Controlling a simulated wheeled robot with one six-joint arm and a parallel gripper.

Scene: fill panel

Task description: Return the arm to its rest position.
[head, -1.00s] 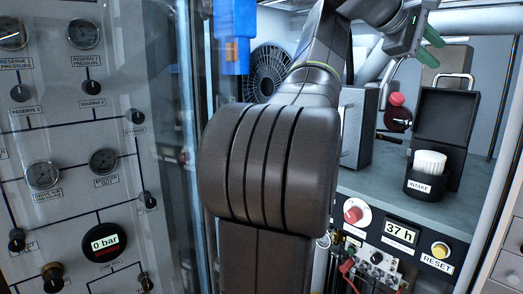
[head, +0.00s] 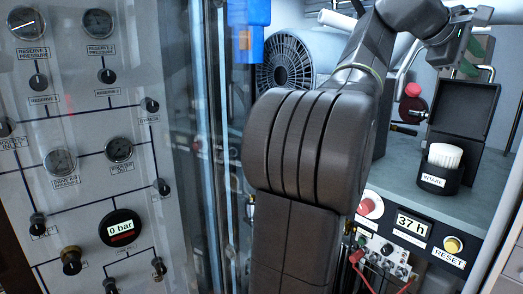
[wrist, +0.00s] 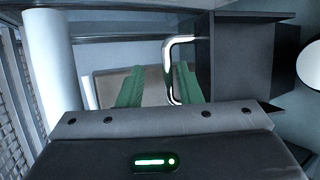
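My arm rises through the middle of the head view, with a large dark rounded joint in front, and bends over to the right. My gripper (head: 476,57) is at the upper right, above the open black case (head: 474,112). A silver handle (wrist: 178,42) shows just beyond the right finger. The head view sees the fingers only partly, behind the wrist.
A white filter (head: 444,156) sits in a black cup labelled INTAKE on the shelf. Below are a 37 h display (head: 411,224) and a yellow RESET button (head: 453,245). A gauge panel (head: 85,190) reading 0 bar stands left. A fan (head: 286,63) is behind my arm.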

